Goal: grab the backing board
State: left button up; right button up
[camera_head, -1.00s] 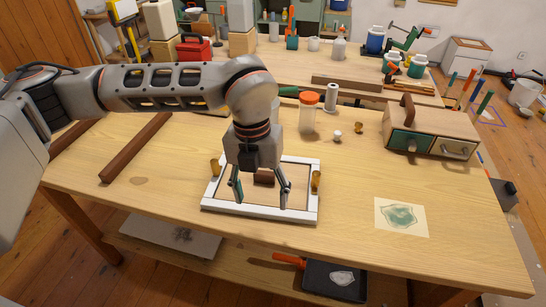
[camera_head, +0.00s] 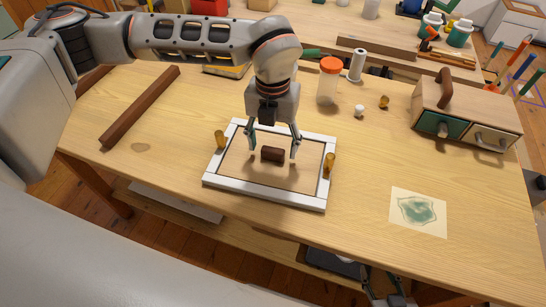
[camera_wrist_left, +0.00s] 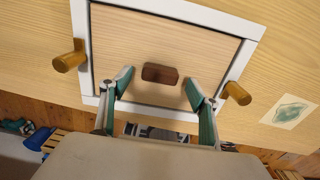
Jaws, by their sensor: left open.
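The backing board (camera_head: 235,167) is a flat tan panel lying inside a white rectangular frame (camera_head: 265,193) on the workbench. A dark brown block handle (camera_head: 273,155) stands at its middle. The board also shows in the left wrist view (camera_wrist_left: 120,45), with the handle (camera_wrist_left: 160,73) between the fingertips. My left gripper (camera_head: 272,155) is open, pointing down, with one finger on each side of the handle and a gap on both sides. Brass-coloured turn pegs (camera_head: 220,140) (camera_head: 329,163) stand at the frame's left and right sides. My right gripper (camera_head: 383,275) is low at the bottom edge, partly cut off, its fingers apart.
A jar with an orange lid (camera_head: 328,82) and a small drawer box (camera_head: 465,115) stand behind and right. A stencil card (camera_head: 418,211) lies to the right. A dark wooden strip (camera_head: 140,107) lies at left. The bench front is clear.

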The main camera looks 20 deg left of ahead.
aim_at(270, 165)
pick_arm(q)
notch_tip(270, 165, down, 3)
jog(key=shift+w+r, duration=0.1)
jog(key=shift+r, duration=0.05)
jog(key=c, duration=1.2)
jog(key=shift+r, duration=0.1)
jog(key=shift+c, duration=0.2)
